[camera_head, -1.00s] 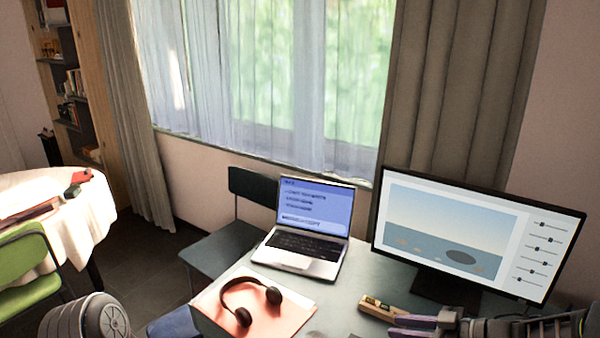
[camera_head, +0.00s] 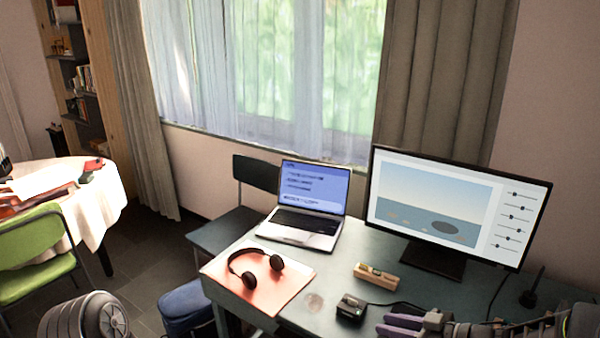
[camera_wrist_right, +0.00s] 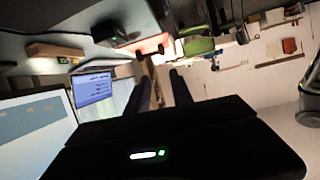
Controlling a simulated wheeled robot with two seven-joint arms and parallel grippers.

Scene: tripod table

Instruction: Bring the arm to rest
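My right gripper (camera_head: 384,323) is at the lower right of the head view, over the front part of the desk (camera_head: 345,250). Its two fingers also show in the right wrist view (camera_wrist_right: 161,80). They stand apart with nothing between them, so it is open and empty. In the head view it is just right of a small black device (camera_head: 351,307) and in front of a wooden spirit level (camera_head: 377,276), apart from the level. My left gripper is out of view.
A monitor (camera_head: 435,205) stands at the back right of the desk, with a laptop (camera_head: 308,205) left of it. Headphones (camera_head: 245,272) lie on a pink folder (camera_head: 287,283). A dark chair (camera_head: 255,174) stands behind the desk. A cable runs near the monitor.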

